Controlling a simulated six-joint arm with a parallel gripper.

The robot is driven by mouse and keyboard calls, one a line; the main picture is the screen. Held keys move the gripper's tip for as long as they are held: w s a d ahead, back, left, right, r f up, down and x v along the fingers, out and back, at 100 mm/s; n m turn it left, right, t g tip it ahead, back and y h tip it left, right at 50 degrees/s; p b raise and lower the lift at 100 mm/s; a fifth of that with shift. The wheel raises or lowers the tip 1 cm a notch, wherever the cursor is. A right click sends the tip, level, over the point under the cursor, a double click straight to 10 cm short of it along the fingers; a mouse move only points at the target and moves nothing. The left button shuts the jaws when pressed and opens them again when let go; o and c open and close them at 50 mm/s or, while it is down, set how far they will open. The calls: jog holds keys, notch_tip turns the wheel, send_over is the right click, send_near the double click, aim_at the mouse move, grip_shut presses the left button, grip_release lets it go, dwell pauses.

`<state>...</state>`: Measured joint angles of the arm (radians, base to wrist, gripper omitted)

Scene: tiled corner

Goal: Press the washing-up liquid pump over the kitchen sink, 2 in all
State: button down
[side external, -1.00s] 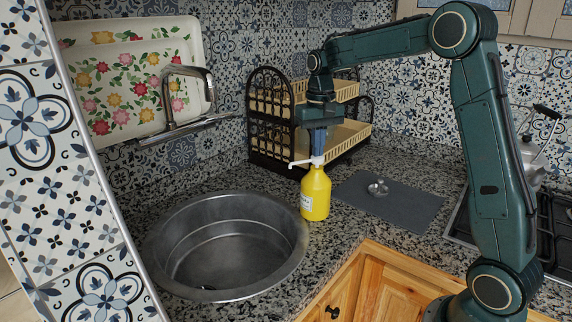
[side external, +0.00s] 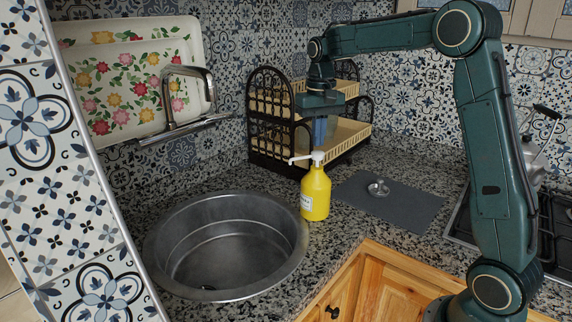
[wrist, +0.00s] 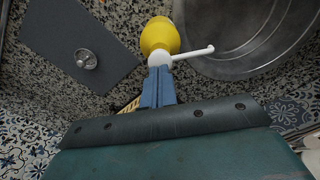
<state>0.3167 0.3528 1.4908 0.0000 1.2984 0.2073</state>
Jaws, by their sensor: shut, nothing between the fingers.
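The washing-up liquid bottle (side external: 315,194) is yellow with a white pump head (side external: 317,156) and stands upright on the counter at the right rim of the sink (side external: 226,245). Its nozzle points left over the sink. In the wrist view the bottle (wrist: 159,36) and its white nozzle (wrist: 193,53) also show, the nozzle reaching toward the sink (wrist: 240,40). My gripper (side external: 319,143) points down with its blue fingers shut and empty, just above the pump head. In the wrist view the fingertips (wrist: 158,72) overlap the pump top, so I cannot tell whether they touch it.
A dark dish rack (side external: 272,128) stands behind the bottle. A grey mat (side external: 405,205) with a small metal piece (side external: 378,188) lies to its right. The tap (side external: 187,110) and a flowered tray (side external: 120,65) are at the back left. A stove with a kettle is far right.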

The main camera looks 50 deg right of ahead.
dwell(0.4)
notch_tip(320, 180, up, 6)
dwell(0.8)
jog(key=s+a+r+n+t, duration=0.2)
jog(key=s+a+n+t, duration=0.1)
jog(key=s+a, duration=0.8)
jog(key=s+a+f+n+t, duration=0.1)
jog(key=s+f, duration=0.2)
jog(key=s, duration=0.4)
jog(key=s+a+f+n+t, duration=0.1)
jog(key=s+f, duration=0.3)
jog(key=s, duration=0.4)
jog(key=shift+a+f+n+t, duration=0.15)
jog(key=shift+a+n+t, duration=0.15)
jog(key=shift+a+n, duration=0.3)
